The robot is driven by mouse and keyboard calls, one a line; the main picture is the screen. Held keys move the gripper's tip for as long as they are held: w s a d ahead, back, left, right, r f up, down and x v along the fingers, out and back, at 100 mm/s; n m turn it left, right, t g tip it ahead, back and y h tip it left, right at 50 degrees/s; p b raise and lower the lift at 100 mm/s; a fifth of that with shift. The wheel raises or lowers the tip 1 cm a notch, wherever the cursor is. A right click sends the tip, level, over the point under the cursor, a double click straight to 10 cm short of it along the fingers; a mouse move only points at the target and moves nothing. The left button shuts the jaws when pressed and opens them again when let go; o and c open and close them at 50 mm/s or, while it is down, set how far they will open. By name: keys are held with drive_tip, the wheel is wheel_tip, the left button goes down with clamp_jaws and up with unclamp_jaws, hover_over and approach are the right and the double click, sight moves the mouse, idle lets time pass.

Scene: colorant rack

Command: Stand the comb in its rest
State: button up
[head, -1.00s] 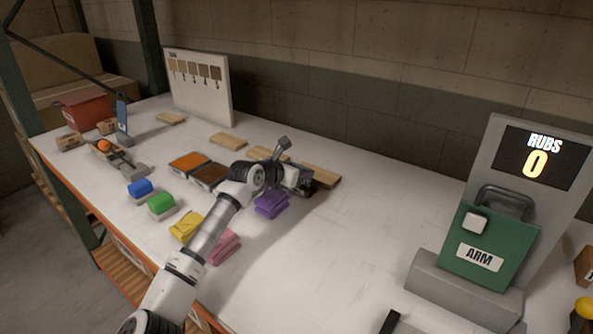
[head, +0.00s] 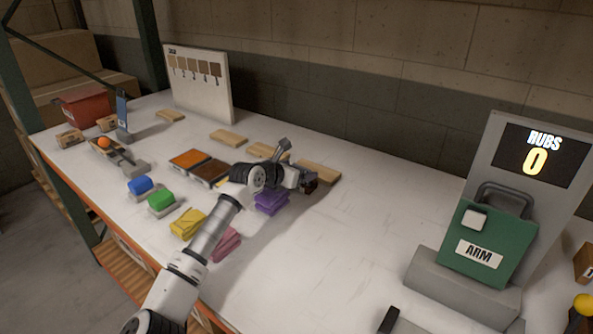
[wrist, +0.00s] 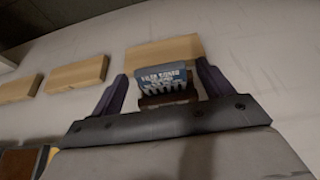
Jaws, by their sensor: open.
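In the wrist view a blue-grey comb (wrist: 161,78) with pale lettering and a row of teeth shows between the fingers of my gripper (wrist: 163,88). The fingers are open, one on each side, with gaps to the comb. A dark brown piece (wrist: 165,99) lies just below the teeth; I cannot tell what it is. In the head view my gripper (head: 309,185) is low over the table beside a wooden block (head: 319,171), and it hides the comb. I cannot make out the comb's rest for certain.
Several wooden blocks lie behind my gripper, one of them (head: 228,137) farther left. A purple folded cloth (head: 271,202) lies under my wrist; yellow (head: 188,223) and pink (head: 226,243) ones are nearer. A green ARM box (head: 487,243) stands right. The table between is clear.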

drive_tip(key=b+v, duration=0.3)
drive_tip(key=v, duration=0.8)
drive_tip(key=shift+b, duration=0.3)
drive_tip(key=shift+s+a+r, duration=0.25)
drive_tip(key=shift+s+a, duration=0.05)
drive_tip(key=shift+s, duration=0.15)
drive_tip(key=shift+r, duration=0.1)
